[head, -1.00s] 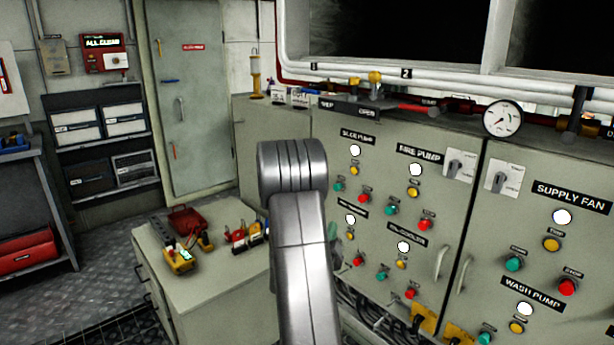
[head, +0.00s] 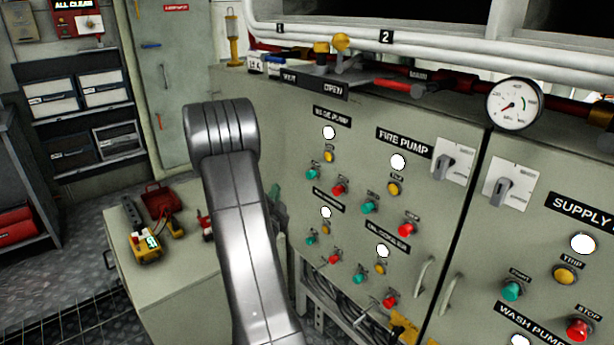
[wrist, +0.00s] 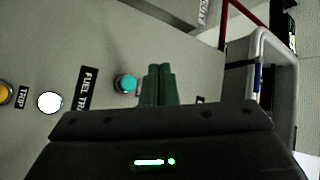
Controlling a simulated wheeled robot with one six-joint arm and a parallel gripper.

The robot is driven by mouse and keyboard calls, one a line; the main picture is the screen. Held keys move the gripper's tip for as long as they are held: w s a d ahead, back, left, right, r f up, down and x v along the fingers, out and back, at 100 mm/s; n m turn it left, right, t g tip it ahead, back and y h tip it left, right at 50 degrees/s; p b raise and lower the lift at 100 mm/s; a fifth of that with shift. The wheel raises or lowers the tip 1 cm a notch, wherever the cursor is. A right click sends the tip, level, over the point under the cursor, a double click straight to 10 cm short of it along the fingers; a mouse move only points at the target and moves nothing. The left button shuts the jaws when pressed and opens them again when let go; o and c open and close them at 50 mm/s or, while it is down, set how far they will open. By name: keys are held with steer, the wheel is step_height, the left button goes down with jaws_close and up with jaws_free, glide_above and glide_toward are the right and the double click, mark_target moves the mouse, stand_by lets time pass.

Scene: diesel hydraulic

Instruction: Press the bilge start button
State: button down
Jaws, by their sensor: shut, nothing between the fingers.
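The bilge start button is the green one (head: 313,173) under the bilge pump label (head: 332,117), below its white lamp (head: 329,132) and yellow trip button (head: 329,156). The red stop button (head: 339,188) is to its lower right. In the wrist view, turned sideways, a teal button (wrist: 125,83) beside the fuel label (wrist: 87,88) appears to be this start button. My gripper (wrist: 160,68) is shut and empty, its dark green fingertips just right of that button. In the head view my arm mostly hides the gripper; whether it touches the panel is unclear.
The fuel group's green button (head: 312,240) and the fire pump's green button (head: 370,207) are close by. Pipes (head: 430,50) and a gauge (head: 513,104) run above the panel. A low cabinet with a yellow meter (head: 145,247) stands at left.

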mark_target(311, 175)
steer(key=w+d+p, duration=0.1)
steer(key=w+d, duration=0.4)
steer(key=d, duration=0.2)
stand_by(0.4)
steer(key=shift+w+d, duration=0.1)
steer(key=shift+w+d+f+b, duration=0.1)
steer(key=shift+w+d+b, duration=0.1)
steer(key=shift+b, duration=0.3)
stand_by(1.5)
